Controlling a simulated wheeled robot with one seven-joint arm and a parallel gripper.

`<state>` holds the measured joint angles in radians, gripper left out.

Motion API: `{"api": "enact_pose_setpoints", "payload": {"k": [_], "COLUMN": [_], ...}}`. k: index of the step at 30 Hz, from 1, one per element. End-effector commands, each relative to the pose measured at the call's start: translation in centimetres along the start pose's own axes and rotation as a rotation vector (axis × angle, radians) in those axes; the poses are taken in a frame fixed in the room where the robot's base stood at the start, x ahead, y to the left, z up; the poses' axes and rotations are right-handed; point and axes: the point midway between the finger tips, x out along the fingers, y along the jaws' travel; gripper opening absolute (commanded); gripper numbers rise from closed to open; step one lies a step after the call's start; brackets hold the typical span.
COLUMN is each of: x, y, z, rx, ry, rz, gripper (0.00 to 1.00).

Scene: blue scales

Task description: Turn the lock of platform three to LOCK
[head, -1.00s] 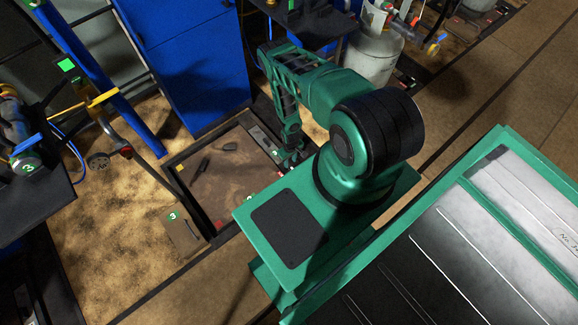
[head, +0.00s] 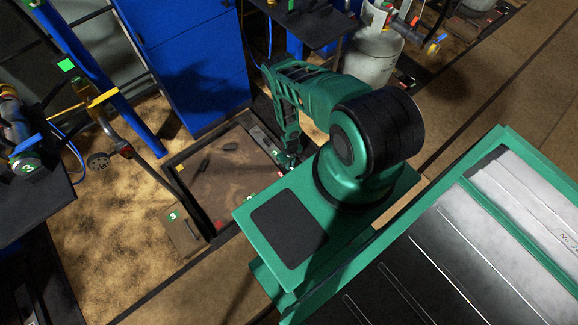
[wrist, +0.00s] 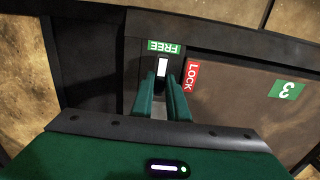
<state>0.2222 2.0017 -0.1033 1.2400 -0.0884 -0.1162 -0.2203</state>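Platform three's lock shows in the wrist view as a small dark knob (wrist: 162,70) with a white bar. The bar points up toward the green FREE label (wrist: 164,47). The red LOCK label (wrist: 192,76) is just right of the knob. My gripper (wrist: 162,82) has its two green fingers apart, one on each side of the knob's near end; I cannot tell if they touch it. In the head view platform three (head: 225,175) is a brown plate in a dark frame, and my gripper (head: 289,163) is at its right edge. The knob is hidden there behind my arm.
A green number 3 label (wrist: 286,90) is on the plate. A blue cabinet (head: 190,60) stands behind the platform, and a dark table (head: 310,28) is at the back.

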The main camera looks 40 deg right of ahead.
Motion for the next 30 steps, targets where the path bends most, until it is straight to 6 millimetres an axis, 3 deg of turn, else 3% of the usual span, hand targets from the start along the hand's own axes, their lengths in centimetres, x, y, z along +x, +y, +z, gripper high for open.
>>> {"api": "enact_pose_setpoints", "payload": {"k": [14,30], "x": [0.03,0.04], "y": [-0.09,-0.06], "z": [-0.04,-0.07], "rx": [0.147,0.642], "ry": [0.0,-0.002], "rz": [-0.012,-0.011], "gripper": [0.0,0.0]}}
